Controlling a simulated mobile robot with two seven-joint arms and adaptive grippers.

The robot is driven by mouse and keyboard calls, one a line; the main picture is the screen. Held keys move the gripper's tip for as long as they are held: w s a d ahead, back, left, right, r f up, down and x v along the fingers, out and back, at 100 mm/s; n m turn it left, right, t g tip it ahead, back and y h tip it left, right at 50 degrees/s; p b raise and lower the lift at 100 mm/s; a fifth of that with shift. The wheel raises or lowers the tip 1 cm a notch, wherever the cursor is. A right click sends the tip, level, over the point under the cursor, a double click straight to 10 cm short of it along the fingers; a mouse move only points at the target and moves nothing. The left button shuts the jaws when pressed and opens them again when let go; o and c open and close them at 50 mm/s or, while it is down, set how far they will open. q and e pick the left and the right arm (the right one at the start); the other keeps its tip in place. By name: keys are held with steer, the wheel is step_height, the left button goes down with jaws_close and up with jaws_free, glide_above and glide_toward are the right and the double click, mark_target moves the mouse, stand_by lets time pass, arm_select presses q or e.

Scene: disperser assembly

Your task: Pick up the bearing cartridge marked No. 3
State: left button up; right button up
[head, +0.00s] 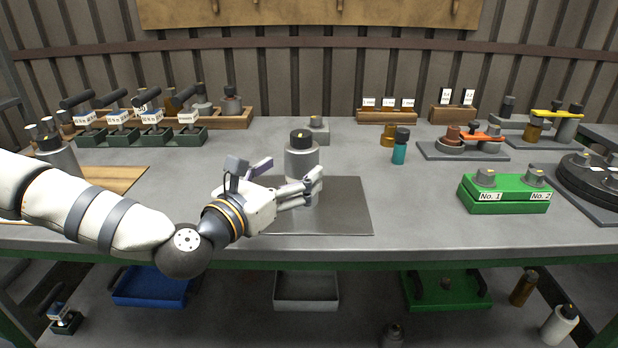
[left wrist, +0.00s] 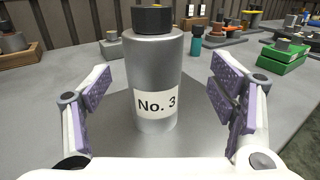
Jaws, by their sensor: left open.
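The bearing cartridge marked No. 3 (left wrist: 153,75) is a silver cylinder with a black cap and a white label. It stands upright on a dark grey mat (head: 350,215). In the head view the cartridge (head: 301,160) is partly hidden by my left gripper. My left gripper (head: 310,188) is open, with its fingers around the lower body. In the left wrist view the purple finger pads of my left gripper (left wrist: 165,100) stand one on each side of the cartridge, with a visible gap on both sides. My right gripper is not in view.
A green block (head: 505,196) labelled No. 1 and No. 2 stands to the right. A teal bottle (head: 399,152) and an amber jar (head: 388,137) stand behind right. A small grey block (head: 317,134) stands behind the cartridge. Torque tools (head: 150,125) stand back left. The mat's right part is clear.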

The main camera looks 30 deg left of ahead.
mark_target(301, 157)
arm_select(q)
steer(key=w, duration=0.5)
steer(key=shift+w+a+r, duration=0.1)
steer(key=shift+w+a, duration=0.2)
steer(key=shift+a, duration=0.05)
jaws_close()
steer(key=shift+r, duration=0.2)
